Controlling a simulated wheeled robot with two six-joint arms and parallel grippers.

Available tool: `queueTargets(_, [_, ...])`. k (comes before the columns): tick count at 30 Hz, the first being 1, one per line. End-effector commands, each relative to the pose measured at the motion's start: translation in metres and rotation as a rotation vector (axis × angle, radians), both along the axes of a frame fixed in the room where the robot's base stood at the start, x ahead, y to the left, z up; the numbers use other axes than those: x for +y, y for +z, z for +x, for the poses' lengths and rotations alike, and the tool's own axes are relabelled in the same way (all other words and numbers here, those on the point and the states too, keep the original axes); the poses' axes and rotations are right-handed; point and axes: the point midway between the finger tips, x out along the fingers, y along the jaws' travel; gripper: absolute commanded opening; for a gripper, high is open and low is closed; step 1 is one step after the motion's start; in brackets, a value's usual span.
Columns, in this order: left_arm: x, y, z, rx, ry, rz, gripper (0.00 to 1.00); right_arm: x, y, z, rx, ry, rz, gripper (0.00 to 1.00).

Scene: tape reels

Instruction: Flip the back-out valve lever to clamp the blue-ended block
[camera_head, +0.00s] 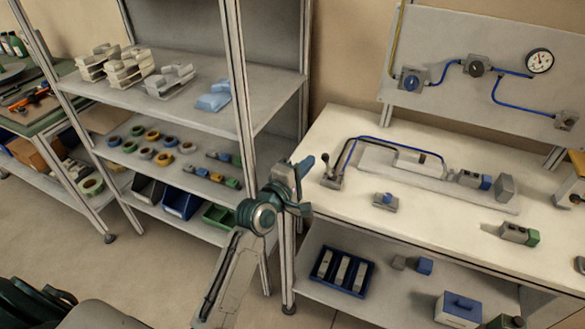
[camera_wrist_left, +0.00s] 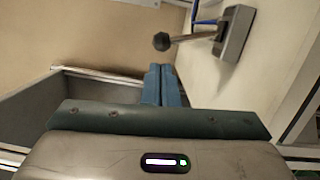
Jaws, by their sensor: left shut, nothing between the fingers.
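The valve (camera_head: 332,178) sits at the left end of the white bench top, with its lever and dark knob (camera_head: 325,158) standing up. In the left wrist view, the lever's round dark knob (camera_wrist_left: 162,41) is just beyond my fingertips, and the grey valve body (camera_wrist_left: 236,32) is to its right. My left gripper (camera_head: 301,166) is shut and empty, left of the lever; its closed blue fingers (camera_wrist_left: 162,72) look apart from the knob. The blue-ended block (camera_head: 474,180) lies in the long grey clamp fixture (camera_head: 430,184), between the rod side and an end stop (camera_head: 505,187). My right gripper is not in view.
A small blue-topped unit (camera_head: 385,202) and a green-ended block (camera_head: 519,233) lie in front. A shelf rack post (camera_head: 240,80) stands left of my gripper. A gauge panel (camera_head: 440,35) stands behind.

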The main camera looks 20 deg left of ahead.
Motion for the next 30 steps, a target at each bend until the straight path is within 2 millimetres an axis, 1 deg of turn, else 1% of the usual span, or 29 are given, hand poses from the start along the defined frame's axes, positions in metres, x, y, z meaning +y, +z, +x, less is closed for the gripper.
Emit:
queueTargets(3, [-0.007, 0.001, 0.004, 0.001, 0.0, -0.001, 0.0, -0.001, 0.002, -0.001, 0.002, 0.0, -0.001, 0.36])
queueTargets(6, [-0.009, 0.001, 0.005, 0.001, 0.0, 0.0, 0.0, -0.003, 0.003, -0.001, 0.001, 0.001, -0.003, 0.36])
queueTargets(17, [-0.009, 0.001, 0.005, 0.0, 0.0, 0.003, 0.0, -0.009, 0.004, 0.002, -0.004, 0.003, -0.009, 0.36])
queueTargets(30, [-0.015, 0.005, 0.005, -0.001, -0.001, 0.075, 0.0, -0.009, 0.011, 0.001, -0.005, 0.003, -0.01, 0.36])
